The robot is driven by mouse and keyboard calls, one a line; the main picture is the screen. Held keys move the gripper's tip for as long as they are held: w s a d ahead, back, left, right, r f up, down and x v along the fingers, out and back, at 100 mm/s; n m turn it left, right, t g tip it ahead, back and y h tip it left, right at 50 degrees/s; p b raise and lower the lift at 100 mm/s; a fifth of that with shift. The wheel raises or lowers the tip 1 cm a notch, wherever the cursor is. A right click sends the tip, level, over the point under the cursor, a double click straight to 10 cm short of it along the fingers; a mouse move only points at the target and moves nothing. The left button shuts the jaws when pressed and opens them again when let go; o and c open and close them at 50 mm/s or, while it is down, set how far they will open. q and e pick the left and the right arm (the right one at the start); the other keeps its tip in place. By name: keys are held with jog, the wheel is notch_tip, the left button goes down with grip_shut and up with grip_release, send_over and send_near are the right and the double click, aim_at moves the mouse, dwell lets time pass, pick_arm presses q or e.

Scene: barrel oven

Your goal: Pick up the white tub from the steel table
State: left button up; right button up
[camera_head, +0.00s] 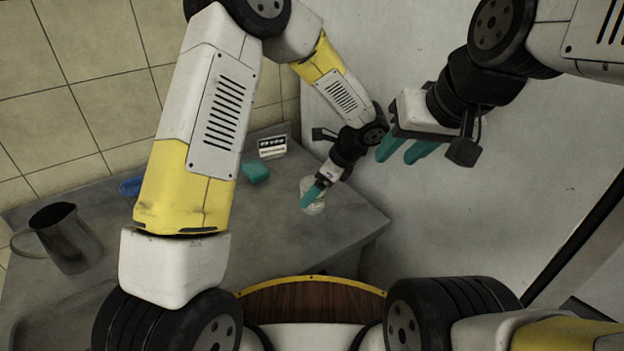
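The white tub (313,207) stands on the steel table (290,235) near its right edge. It looks pale and round, and it is partly covered by my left gripper. My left gripper (314,192) points down at the tub with a teal finger over it. The fingers overlap in this view, so I cannot tell whether they are open or touching the tub. My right gripper (407,150) hangs in the air to the right of the table. Its two teal fingers are apart with nothing between them.
A metal pitcher (68,238) stands at the table's left. A teal block (255,171) and a small black-and-white labelled item (272,147) sit toward the back. A blue object (131,187) is partly hidden behind my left arm. A pale wall (480,220) lies to the right.

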pick_arm(q)
jog(key=x, duration=0.4)
jog(key=shift+f, duration=0.15)
grip_shut()
